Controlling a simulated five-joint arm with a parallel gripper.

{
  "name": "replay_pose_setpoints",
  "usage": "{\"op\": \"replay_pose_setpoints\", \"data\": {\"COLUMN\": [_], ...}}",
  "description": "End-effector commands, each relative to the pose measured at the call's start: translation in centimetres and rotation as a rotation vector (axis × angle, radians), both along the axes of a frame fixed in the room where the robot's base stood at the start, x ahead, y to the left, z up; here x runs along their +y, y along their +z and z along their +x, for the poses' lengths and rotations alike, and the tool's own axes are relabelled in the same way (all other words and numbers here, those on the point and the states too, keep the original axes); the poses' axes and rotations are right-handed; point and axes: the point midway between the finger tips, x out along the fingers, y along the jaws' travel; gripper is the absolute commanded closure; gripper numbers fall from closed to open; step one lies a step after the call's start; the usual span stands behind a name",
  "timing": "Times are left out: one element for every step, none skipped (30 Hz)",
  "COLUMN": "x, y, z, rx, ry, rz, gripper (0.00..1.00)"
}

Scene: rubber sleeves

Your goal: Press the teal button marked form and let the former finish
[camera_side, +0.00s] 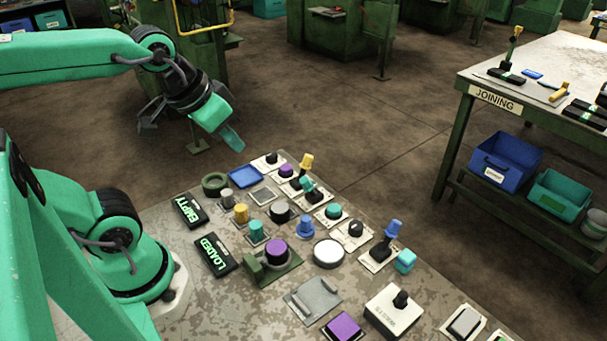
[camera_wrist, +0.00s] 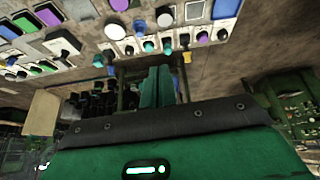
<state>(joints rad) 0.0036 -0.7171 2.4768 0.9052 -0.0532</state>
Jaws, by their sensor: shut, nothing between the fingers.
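A round teal button (camera_side: 334,211) sits on a pale plate among the controls in the side view. Any marking on it is too small to read. Other teal pieces stand nearby: a short cylinder (camera_side: 257,230), a toggle (camera_side: 308,185) and a cube-like cap (camera_side: 405,260). A green fixture with a purple top (camera_side: 275,255) is on the bench; I cannot tell whether it is the former. My gripper (camera_side: 232,140) is shut and empty, raised behind the far edge of the controls, apart from all of them. Its teal fingers (camera_wrist: 156,87) show in the wrist view.
EMPTY (camera_side: 190,210) and LOADED (camera_side: 217,254) signs lie at the left. A dark green ring (camera_side: 213,183), a blue tray (camera_side: 245,176) and a white round piece (camera_side: 328,253) crowd the bench. A JOINING table (camera_side: 545,62) stands apart at the right, across open floor.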

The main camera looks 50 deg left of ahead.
Motion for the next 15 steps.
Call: {"op": "replay_pose_setpoints", "data": {"x": [-0.1, -0.1, -0.1, -0.2, -0.2, -0.3, -0.3, -0.4, -0.4, -0.5, -0.5, -0.6, -0.7, -0.8, -0.9], "y": [0.1, 0.1, 0.2, 0.2, 0.3, 0.4, 0.4, 0.4, 0.5, 0.5, 0.5, 0.5, 0.6, 0.6, 0.5], "z": [0.3, 0.5, 0.8, 1.0, 1.3, 1.6, 1.9, 2.3, 2.7, 3.0, 3.4, 3.9, 4.2, 4.6, 5.1], "rx": [0.008, 0.014, 0.021, 0.027, 0.035, 0.043, 0.051, 0.059, 0.069, 0.078, 0.085, 0.097, 0.104, 0.113, 0.124], "ry": [0.017, 0.029, 0.05, 0.066, 0.084, 0.11, 0.13, 0.151, 0.181, 0.205, 0.228, 0.26, 0.284, 0.308, 0.34], "rz": [-0.009, -0.017, -0.028, -0.036, -0.045, -0.058, -0.068, -0.079, -0.093, -0.104, -0.114, -0.128, -0.138, -0.149, -0.161], "gripper": [1.0, 1.0, 1.0, 1.0, 1.0, 1.0, 1.0, 1.0, 1.0, 1.0, 1.0, 1.0, 1.0, 1.0, 1.0]}}
